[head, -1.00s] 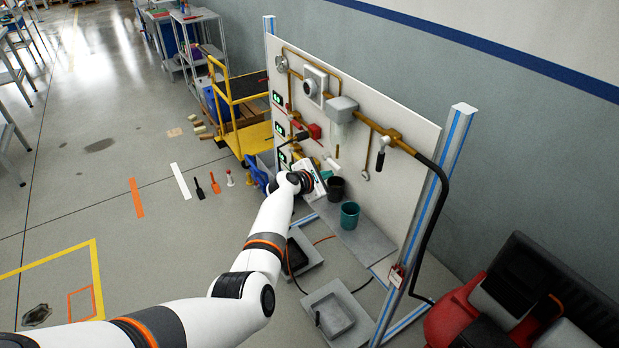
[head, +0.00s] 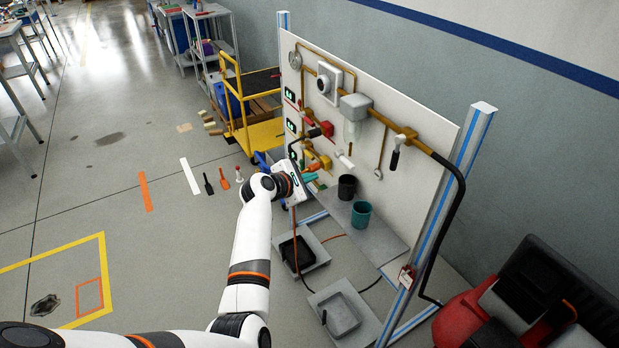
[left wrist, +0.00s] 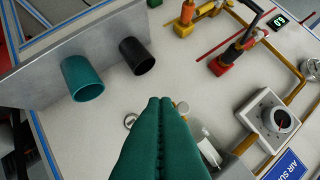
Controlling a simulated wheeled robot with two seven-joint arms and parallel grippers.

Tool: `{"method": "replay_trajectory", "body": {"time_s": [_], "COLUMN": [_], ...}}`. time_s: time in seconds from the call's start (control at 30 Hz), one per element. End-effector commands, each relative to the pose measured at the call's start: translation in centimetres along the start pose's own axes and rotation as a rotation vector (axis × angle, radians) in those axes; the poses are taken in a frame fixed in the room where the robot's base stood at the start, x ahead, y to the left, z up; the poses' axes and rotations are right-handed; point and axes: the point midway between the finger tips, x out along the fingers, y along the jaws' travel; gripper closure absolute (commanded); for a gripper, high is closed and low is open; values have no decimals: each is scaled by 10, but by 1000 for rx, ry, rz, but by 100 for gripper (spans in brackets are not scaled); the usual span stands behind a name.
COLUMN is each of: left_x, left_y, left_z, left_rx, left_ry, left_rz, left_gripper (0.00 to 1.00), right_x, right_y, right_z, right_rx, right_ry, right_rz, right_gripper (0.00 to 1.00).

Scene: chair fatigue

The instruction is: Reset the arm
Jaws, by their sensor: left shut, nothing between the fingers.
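My left arm comes in from the lower left of the head view, its white links reaching toward the upright panel (head: 425,150). My left gripper (head: 312,176) is in front of the panel's lower part, left of the cups. In the left wrist view its green fingers (left wrist: 161,102) are pressed together with nothing between them, and they point at the white panel face. Whether they touch the panel cannot be told. My right gripper is in neither view.
A black cup (head: 347,187) and a teal cup (head: 361,214) stand on the panel's grey shelf (head: 385,242). Brass pipes, a gauge (head: 328,82) and valves project from the panel. Grey trays (head: 342,312) lie on the floor below. A yellow cart (head: 250,120) stands behind. Floor at left is largely open.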

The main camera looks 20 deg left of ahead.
Motion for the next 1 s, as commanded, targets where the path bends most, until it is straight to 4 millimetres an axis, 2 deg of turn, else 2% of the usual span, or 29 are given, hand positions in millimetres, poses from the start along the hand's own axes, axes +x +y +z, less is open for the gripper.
{"method": "replay_trajectory", "body": {"time_s": [0.37,0.47,0.57,0.77,0.87,1.0], "left_x": [1,4,13,17,7,-21], "left_y": [1,15,51,169,231,317], "left_z": [1,12,42,134,179,239], "left_rx": [3,38,138,495,689,962], "left_ry": [-2,-24,-80,-217,-257,-272], "left_rz": [1,20,68,253,366,538], "left_gripper": [100,100,100,100,100,100], "right_x": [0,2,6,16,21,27], "right_y": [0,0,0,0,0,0], "right_z": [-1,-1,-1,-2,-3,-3], "right_rx": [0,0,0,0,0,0], "right_ry": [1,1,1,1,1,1], "right_rz": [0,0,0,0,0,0], "right_gripper": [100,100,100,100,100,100]}}
